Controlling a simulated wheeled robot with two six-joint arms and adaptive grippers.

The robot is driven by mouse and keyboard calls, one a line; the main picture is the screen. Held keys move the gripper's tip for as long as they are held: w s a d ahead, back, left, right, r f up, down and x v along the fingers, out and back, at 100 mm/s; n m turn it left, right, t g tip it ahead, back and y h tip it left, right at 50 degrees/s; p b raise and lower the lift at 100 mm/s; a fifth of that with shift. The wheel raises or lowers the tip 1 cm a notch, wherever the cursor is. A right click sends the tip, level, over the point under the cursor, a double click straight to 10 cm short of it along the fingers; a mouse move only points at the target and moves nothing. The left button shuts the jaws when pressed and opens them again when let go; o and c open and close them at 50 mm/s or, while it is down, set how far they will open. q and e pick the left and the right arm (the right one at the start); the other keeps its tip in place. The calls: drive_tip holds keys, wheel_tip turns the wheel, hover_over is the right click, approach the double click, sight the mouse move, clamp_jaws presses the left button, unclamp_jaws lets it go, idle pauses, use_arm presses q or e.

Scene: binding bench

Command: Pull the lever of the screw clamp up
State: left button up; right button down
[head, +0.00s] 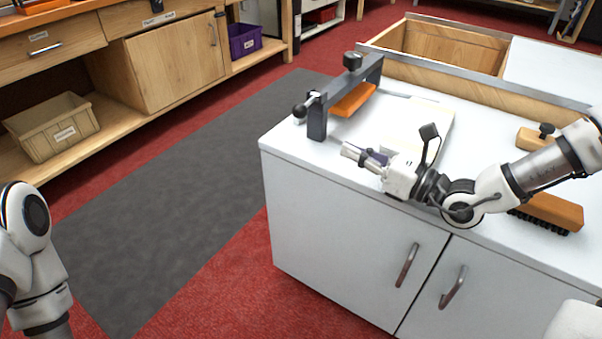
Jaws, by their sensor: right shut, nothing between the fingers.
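The screw clamp (317,117) stands at the left end of the white bench top. It has a dark grey frame with a bar running back to the right and a black knob on top. Its lever (306,104) ends in a black ball at the clamp's left front. My right gripper (346,150) is shut and empty, to the right of the clamp's front post and apart from it, pointing left. Of my left arm only links show at the lower left; its gripper is out of view.
An orange block (354,99) lies by the clamp bar. A cream board (420,120) lies behind my right gripper. A brush (551,210) and a wooden block with a black knob (535,138) are at the right. A wooden tray (455,50) is at the back.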

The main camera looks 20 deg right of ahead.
sight(306, 105)
drive_tip(key=shift+w+a+r, duration=0.1)
drive_tip(key=shift+a+r, duration=0.05)
drive_tip(key=b+x, duration=0.3)
drive_tip(key=x, duration=0.5)
drive_tip(key=shift+w+a+b, duration=0.25)
drive_tip(key=shift+b, duration=0.15)
drive_tip(key=shift+w+a+r, duration=0.1)
drive_tip(key=shift+w+a, duration=0.2)
drive_tip(key=shift+w, duration=0.1)
use_arm(q)
wheel_tip(306, 105, down, 5)
drive_tip(key=shift+r, duration=0.1)
